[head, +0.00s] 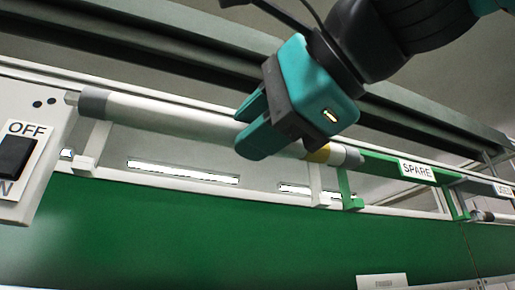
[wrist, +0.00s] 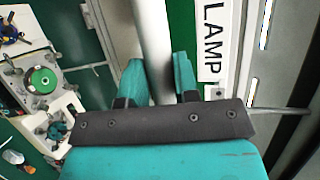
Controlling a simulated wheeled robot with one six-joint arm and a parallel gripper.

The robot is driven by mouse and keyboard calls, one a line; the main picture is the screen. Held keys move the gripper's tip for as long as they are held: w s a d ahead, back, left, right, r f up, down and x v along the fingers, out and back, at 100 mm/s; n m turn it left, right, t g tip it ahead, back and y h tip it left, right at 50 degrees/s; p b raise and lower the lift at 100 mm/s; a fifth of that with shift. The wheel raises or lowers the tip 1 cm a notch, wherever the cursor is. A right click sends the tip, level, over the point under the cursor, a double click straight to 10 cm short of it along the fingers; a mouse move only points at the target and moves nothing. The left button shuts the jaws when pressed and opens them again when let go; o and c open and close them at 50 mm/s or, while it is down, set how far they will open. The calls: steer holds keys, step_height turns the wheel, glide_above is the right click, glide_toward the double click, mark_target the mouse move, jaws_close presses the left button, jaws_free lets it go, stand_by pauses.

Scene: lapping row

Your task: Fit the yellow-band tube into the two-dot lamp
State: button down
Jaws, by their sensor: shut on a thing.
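The yellow-band tube (head: 165,117) is long and white with grey end caps, and its yellow band (head: 320,153) is near the right end. My gripper (head: 250,124) is shut on it right of its middle. In the wrist view the tube (wrist: 152,40) runs between the fingertips (wrist: 159,72). Two dots mark the white switch box (head: 45,118) at the left. The tube's left end overlaps this box's edge in the picture; I cannot tell whether they touch. The tube shows above a white hook (head: 88,160). The lamp's sockets cannot be made out.
A green rack labelled SPARE (head: 417,171) and a USED label (head: 503,190) are at the right, with another tube end (head: 483,215) below. A LAMP label (wrist: 210,42) is close right of the fingers in the wrist view. A dark rail (head: 150,45) runs behind.

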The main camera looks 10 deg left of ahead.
steer(key=shift+d, duration=0.1)
stand_by(0.3)
steer(key=w+a+f+b, duration=0.1)
steer(key=w+a, duration=0.4)
steer(key=w, duration=0.3)
steer(key=shift+w+f+b, duration=0.15)
steer(key=shift+f+b, duration=0.05)
steer(key=shift+b, duration=0.1)
stand_by(0.9)
steer(key=shift+f, duration=0.15)
stand_by(0.8)
steer(key=c, duration=0.8)
jaws_free()
